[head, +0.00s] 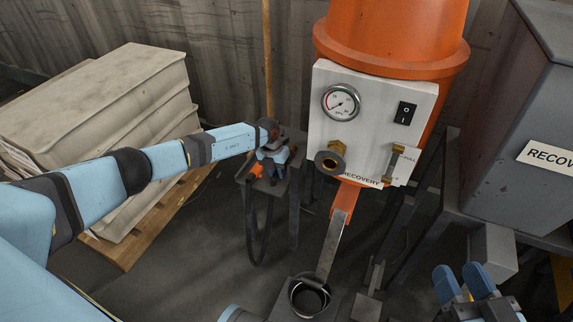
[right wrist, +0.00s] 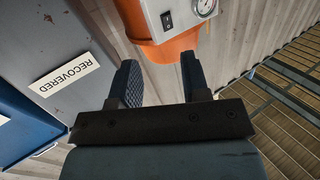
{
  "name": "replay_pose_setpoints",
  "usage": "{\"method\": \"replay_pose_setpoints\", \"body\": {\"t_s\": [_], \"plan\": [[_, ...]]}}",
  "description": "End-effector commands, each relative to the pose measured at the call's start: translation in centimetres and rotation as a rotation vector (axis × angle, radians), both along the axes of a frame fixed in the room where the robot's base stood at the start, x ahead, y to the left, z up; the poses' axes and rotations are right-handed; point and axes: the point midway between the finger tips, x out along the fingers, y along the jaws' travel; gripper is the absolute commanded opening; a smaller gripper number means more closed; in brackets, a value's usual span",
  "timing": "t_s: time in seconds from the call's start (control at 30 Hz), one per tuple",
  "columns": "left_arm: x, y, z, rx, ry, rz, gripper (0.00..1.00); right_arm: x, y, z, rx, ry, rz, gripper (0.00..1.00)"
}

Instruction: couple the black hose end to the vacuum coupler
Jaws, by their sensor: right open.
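The black hose (head: 259,235) hangs in a loop below a small grey stand. Its upper end, with an orange part (head: 257,170), is at the stand's top. My left gripper (head: 272,160) is right at this end, pointing down; its fingers are small and partly hidden, so I cannot tell whether they grip it. The vacuum coupler (head: 330,162), a dark round ring with brass behind, sticks out of the white panel (head: 324,110), right of my left gripper and apart from it. My right gripper (head: 463,280) is open and empty at the lower right; its spread fingers show in the right wrist view (right wrist: 160,82).
The panel, with gauge (head: 341,102) and switch (head: 404,113), is on an orange tank (head: 395,30). A grey cabinet (head: 490,130) stands right. Stacked pale slabs (head: 100,100) on a pallet stand left. A dark round cup (head: 310,297) is below the panel.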

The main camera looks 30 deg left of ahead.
Motion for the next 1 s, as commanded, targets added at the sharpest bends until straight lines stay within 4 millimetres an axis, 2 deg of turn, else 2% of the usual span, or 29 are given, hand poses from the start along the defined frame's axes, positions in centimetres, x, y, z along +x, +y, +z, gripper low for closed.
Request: {"method": "replay_pose_setpoints", "body": {"t_s": [0.2,0.3,0.33,0.73,0.87,1.0], "plan": [[0.0,0.0,0.0,0.0,-0.001,0.0,0.24,0.0,0.0,0.2,-0.002,-0.005,0.0,0.43],[0.0,0.0,0.0,0.0,0.0,0.0,0.01,0.0,0.0,0.2,-0.001,-0.006,0.0,0.43],[0.0,0.0,0.0,0.0,0.0,0.0,0.0,0.0,0.0,0.2,-0.001,-0.006,0.0,0.43],[0.0,0.0,0.7,0.0,-0.001,0.0,0.0,0.0,0.0,0.5,0.004,0.0,0.002,0.43],[0.1,0.0,2.3,0.0,-0.001,0.0,0.0,-0.2,0.1,0.9,0.019,0.023,0.004,0.43],[0.1,0.0,5.1,0.0,-0.003,-0.001,0.0,-0.8,0.4,0.9,0.047,0.09,0.007,0.43]]}}
